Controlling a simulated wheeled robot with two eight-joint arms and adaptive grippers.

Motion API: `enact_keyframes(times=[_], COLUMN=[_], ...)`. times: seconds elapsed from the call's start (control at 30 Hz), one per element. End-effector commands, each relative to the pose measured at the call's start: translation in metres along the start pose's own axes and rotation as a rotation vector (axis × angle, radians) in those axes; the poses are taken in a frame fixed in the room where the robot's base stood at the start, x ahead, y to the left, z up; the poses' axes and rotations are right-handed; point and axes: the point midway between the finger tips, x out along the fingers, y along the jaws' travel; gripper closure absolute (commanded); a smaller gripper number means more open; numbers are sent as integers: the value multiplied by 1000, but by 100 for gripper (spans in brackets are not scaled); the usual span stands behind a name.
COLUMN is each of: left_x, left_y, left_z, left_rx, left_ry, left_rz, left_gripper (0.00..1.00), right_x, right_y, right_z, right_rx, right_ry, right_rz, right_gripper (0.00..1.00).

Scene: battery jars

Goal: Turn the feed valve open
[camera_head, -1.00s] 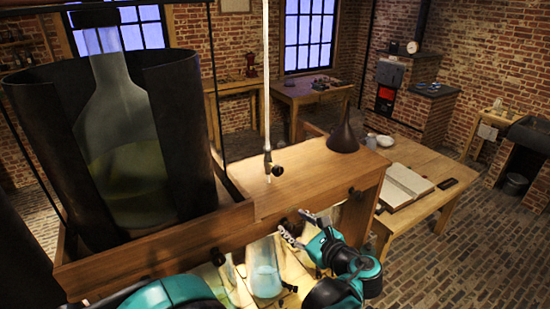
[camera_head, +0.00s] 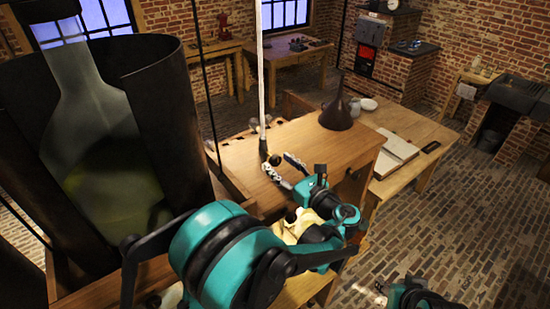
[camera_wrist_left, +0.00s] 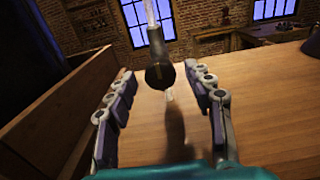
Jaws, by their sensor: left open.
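The feed valve (camera_head: 264,150) is a small dark fitting with a round black knob, at the lower end of a pale tube hanging over the wooden bench top. In the left wrist view the knob (camera_wrist_left: 160,76) faces me, centred between the fingertips and slightly beyond them. My left gripper (camera_head: 277,163) is open, with one finger on each side of the knob; I see no clear contact. In the wrist view the open left gripper (camera_wrist_left: 158,76) holds nothing. Part of my right gripper (camera_head: 382,290) shows at the bottom right edge; its jaws are unclear.
A large glass bottle (camera_head: 95,150) with yellow-green liquid stands inside a dark curved shield (camera_head: 165,110) at left. A dark funnel (camera_head: 338,113) stands on the wooden bench top (camera_head: 300,140). An open book (camera_head: 395,150) lies on the table at right. The bench right of the valve is mostly clear.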

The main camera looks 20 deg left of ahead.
Motion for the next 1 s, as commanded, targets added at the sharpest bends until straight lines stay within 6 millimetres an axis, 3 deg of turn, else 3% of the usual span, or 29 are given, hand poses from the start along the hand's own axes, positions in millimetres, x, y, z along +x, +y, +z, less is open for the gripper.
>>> enact_keyframes(times=[0.2,0.47,0.5,0.7,1.0], left_x=[21,24,24,24,24], left_y=[0,0,0,0,0], left_z=[0,0,0,0,-1], left_rx=[-1,-1,-1,-1,-22], left_ry=[0,1,1,1,0], left_rz=[0,-1,-1,-1,-1], left_gripper=[48,48,50,98,98], right_x=[-4,-3,-3,-4,-2], right_y=[0,0,0,0,0], right_z=[-3,-3,-3,-3,-1], right_rx=[0,0,0,0,0], right_ry=[0,0,0,0,0], right_rz=[0,0,0,0,0], right_gripper=[60,60,60,60,60])
